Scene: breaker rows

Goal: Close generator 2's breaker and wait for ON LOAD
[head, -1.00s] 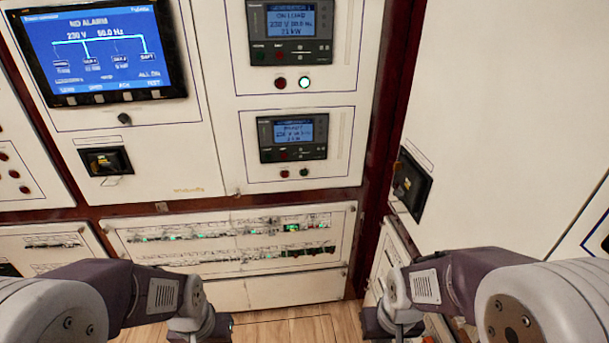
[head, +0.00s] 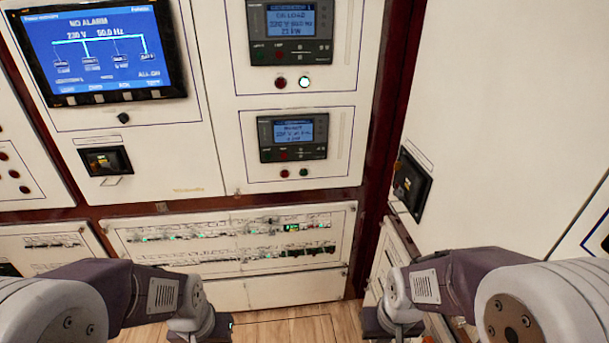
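The upper controller (head: 290,30) has a blue display that seems to read ON LOAD, about 230 V and 23 kW. Below it are a dark red button (head: 281,83) and a brightly lit one (head: 305,82). The lower controller (head: 292,135) has a similar display; its text is too blurred to read surely. Below it a red button (head: 284,173) and a green button (head: 304,172) look unlit. Which unit is generator 2 is not legible. My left gripper (head: 210,330) and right gripper (head: 388,326) are low at the bottom edge, away from the panels; their fingers are hidden.
A large screen (head: 98,50) at upper left shows NO ALARM, 230 V and 50.0 Hz. A breaker panel (head: 240,245) with two rows of small switches and green lights is below the controllers. A dark box (head: 411,183) sticks out from the right wall. Wooden floor (head: 290,328) shows below.

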